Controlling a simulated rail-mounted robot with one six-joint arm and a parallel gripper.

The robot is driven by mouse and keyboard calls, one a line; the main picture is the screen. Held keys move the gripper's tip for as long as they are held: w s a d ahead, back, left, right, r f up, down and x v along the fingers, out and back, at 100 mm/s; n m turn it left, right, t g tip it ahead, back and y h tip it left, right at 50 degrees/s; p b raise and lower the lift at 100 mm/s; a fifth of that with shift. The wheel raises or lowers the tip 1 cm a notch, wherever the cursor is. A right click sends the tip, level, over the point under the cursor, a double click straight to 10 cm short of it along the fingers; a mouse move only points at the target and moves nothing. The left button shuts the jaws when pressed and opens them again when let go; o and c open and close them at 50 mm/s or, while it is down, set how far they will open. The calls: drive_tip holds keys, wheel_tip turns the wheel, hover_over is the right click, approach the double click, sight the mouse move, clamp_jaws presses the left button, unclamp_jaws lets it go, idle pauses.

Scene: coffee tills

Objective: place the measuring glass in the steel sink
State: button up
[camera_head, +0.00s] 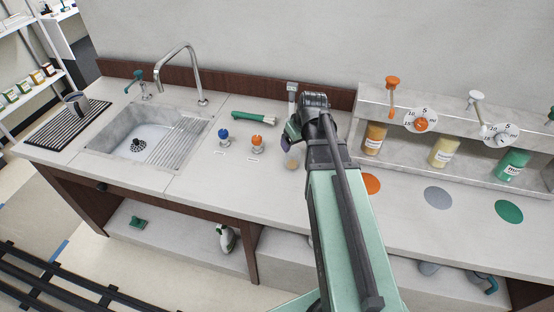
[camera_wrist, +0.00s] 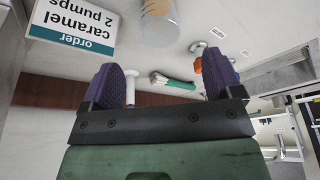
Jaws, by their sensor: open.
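The measuring glass (camera_head: 292,160) stands upright on the counter, partly hidden by my arm. In the wrist view the clear glass (camera_wrist: 172,32) shows at the top, with something tan in its base. My gripper (camera_head: 293,137) is beside the glass in the head view; its exact gap from it is hard to tell. In the wrist view my gripper (camera_wrist: 165,84) has its two purple fingers spread, with the glass beyond the tips and nothing held. The steel sink (camera_head: 118,124) is at the left of the counter, with a drain and a ribbed rack; its basin holds no glass.
A faucet (camera_head: 190,70) rises behind the sink. Blue (camera_head: 223,136) and orange (camera_head: 257,145) knobbed items and a green-handled tool (camera_head: 254,117) lie between sink and glass. A syrup shelf (camera_head: 410,159) stands right. An order sign (camera_wrist: 72,27) reads caramel, 2 pumps.

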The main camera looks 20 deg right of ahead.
sight(293, 152)
drive_tip(key=b+x, duration=0.9)
drive_tip(key=x, duration=0.2)
drive_tip(key=shift+d, duration=0.1)
drive_tip(key=shift+r, duration=0.3)
drive_tip(key=c, duration=1.1)
wheel_tip(293, 152, up, 20)
drive_tip(key=p, duration=2)
